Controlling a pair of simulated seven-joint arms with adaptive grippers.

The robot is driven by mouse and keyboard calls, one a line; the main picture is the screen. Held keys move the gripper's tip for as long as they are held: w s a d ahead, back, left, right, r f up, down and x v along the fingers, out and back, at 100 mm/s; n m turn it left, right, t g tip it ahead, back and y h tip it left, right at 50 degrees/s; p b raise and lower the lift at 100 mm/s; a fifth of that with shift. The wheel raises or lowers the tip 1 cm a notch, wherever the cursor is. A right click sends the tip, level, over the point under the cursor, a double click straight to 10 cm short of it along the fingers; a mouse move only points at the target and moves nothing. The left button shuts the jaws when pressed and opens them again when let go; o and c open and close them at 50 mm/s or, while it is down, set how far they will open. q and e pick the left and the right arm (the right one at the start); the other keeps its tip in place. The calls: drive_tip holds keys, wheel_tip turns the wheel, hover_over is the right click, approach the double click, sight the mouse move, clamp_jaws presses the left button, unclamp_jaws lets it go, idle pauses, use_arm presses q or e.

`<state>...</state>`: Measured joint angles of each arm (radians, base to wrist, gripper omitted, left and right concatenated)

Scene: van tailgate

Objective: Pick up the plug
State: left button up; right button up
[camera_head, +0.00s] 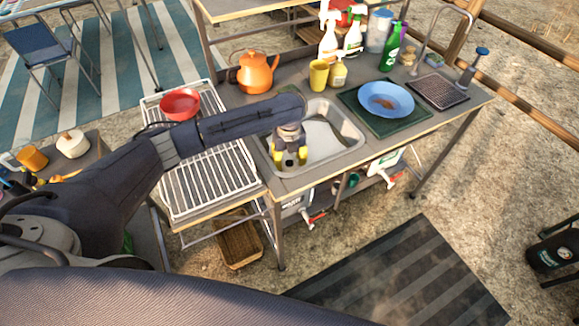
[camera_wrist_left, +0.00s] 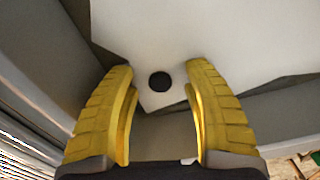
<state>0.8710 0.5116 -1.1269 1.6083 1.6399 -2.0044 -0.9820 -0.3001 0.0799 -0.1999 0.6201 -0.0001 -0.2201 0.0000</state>
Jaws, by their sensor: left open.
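A small dark round disc, which looks like the plug (camera_wrist_left: 160,82), lies on the sink floor in the left wrist view. It shows just beyond and between the yellow fingertips, and nothing touches it. I cannot see it in the head view, where my gripper and the sink's near side cover that area. My left gripper (camera_head: 290,158) points down over the left part of the sink basin (camera_head: 351,134). Its yellow fingers also frame the left wrist view (camera_wrist_left: 160,92); they are apart with nothing between them. My right gripper is not in view.
A drying rack (camera_head: 210,180) with a red bowl (camera_head: 180,104) adjoins the sink's left. An orange kettle (camera_head: 256,73), a yellow cup (camera_head: 318,75) and bottles stand behind it. A blue plate (camera_head: 386,98) lies to the right. Sink walls surround my gripper closely.

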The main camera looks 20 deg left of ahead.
use_arm(q)
drive_tip(key=shift+f, duration=0.4)
clamp_jaws()
